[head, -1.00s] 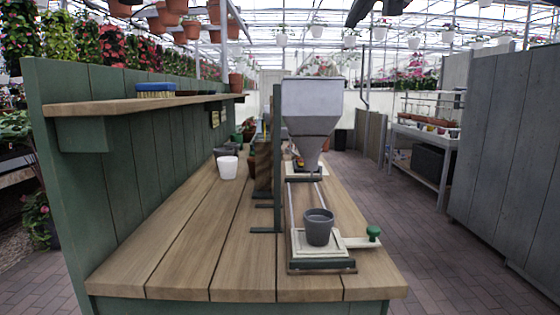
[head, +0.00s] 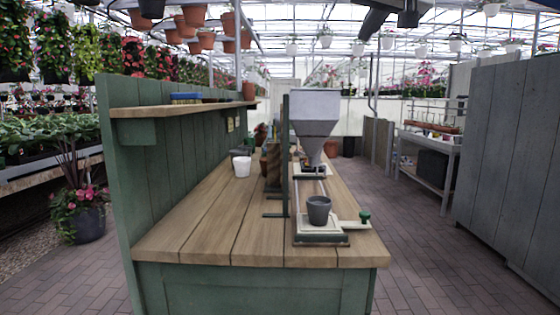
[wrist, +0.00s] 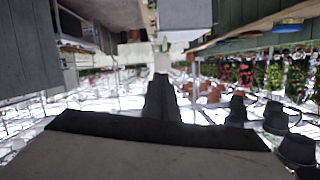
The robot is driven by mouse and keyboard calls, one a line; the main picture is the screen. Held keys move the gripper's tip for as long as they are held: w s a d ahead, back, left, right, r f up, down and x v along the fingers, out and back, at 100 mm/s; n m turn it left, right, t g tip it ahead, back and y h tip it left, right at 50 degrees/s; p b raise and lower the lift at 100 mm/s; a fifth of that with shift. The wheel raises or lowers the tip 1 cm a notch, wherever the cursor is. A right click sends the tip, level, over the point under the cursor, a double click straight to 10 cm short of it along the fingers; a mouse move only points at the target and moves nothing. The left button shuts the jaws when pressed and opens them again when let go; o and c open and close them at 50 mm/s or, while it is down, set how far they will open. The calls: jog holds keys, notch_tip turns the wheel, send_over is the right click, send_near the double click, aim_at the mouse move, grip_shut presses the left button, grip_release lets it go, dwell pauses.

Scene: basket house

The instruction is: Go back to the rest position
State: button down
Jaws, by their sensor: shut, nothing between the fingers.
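My gripper (wrist: 160,85) shows in the wrist view as a dark, narrow pair of fingers pressed together, with nothing held between them. The wrist view is upside down and looks past the fingers toward the greenhouse roof and hanging pots. In the head view, a dark part of my arm hangs at the top edge, right of centre, high above the bench and clear of everything on it.
The wooden potting bench (head: 200,222) stands ahead. It carries a grey pot (head: 318,210) on a pale plate, a grey hopper (head: 315,112) and a white pot (head: 242,166). A grey panel wall (head: 510,160) stands right. Brick floor (head: 430,270) lies open between.

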jog(key=s+d+f+n+g, duration=0.1)
jog(key=s+d+f+g, duration=0.15)
jog(key=f, duration=0.85)
jog(key=s+d+f+g, duration=0.1)
jog(key=s+d+f, duration=0.2)
jog(key=f, duration=0.7)
jog(key=s+d+f+n+g, duration=0.1)
jog(key=s+d+f+g, duration=0.15)
jog(key=f, duration=0.85)
jog(key=s+f+g, duration=0.1)
jog(key=s+f, duration=0.4)
jog(key=f, duration=0.5)
jog(key=s+d+f+g, duration=0.1)
jog(key=s+f, duration=0.5)
jog(key=f, duration=0.4)
jog(key=s+d+f+g, duration=0.1)
jog(key=s+f+g, duration=0.1)
jog(key=s+f, duration=0.4)
notch_tip(320, 180, down, 4)
jog(key=shift+d+f, duration=0.2)
